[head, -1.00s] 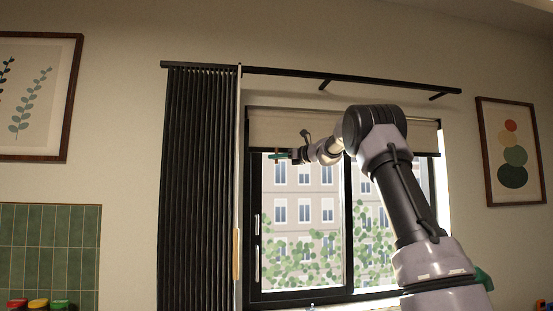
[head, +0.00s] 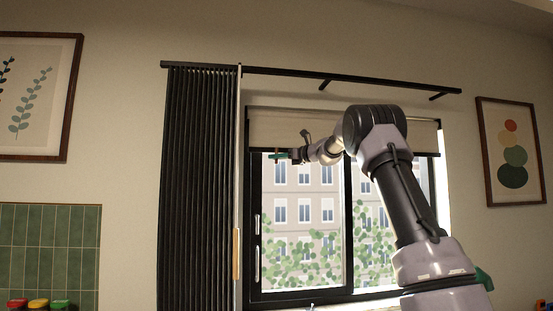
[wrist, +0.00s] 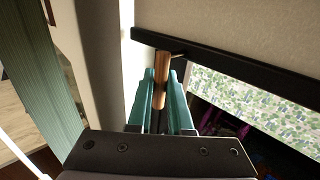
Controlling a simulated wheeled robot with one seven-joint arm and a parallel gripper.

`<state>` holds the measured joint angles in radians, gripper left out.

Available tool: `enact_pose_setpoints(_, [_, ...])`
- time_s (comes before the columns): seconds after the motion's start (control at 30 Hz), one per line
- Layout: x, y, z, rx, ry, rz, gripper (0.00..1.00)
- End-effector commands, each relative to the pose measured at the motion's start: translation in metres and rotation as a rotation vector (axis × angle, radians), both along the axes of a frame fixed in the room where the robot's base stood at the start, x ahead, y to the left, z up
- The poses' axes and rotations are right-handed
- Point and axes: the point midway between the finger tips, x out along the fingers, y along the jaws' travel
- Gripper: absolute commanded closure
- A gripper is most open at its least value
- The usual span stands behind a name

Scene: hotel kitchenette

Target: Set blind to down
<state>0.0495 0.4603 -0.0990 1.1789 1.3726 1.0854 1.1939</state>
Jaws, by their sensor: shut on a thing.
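The blind (head: 290,127) is a beige roller blind at the top of the window, covering only its upper part. Its dark bottom bar (wrist: 230,66) runs across the wrist view. A small wooden pull (wrist: 161,82) hangs from the bar by a short dark link. My gripper (wrist: 163,92) has teal fingers closed around the pull, one on each side. In the head view my gripper (head: 279,155) is at the bar's left part, small and partly dark there, and the pull cannot be made out.
A dark pleated curtain (head: 200,190) hangs left of the window, with a light wooden handle (head: 236,254) at its edge. The curtain rod (head: 350,78) runs above. The window glass (head: 305,220) below the blind is uncovered. Framed pictures hang on both sides.

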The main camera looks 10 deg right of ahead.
Motion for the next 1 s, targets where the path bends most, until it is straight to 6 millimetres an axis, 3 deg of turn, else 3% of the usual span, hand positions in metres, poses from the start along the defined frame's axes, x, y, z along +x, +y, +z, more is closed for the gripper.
enact_pose_setpoints(0.67, [0.0, -0.001, -0.004, -0.001, 0.001, -0.002, 1.0])
enact_pose_setpoints(0.83, [0.0, -0.002, -0.025, 0.001, 0.005, -0.002, 1.0])
enact_pose_setpoints(1.0, [0.0, -0.002, -0.069, 0.001, 0.008, -0.001, 1.0])
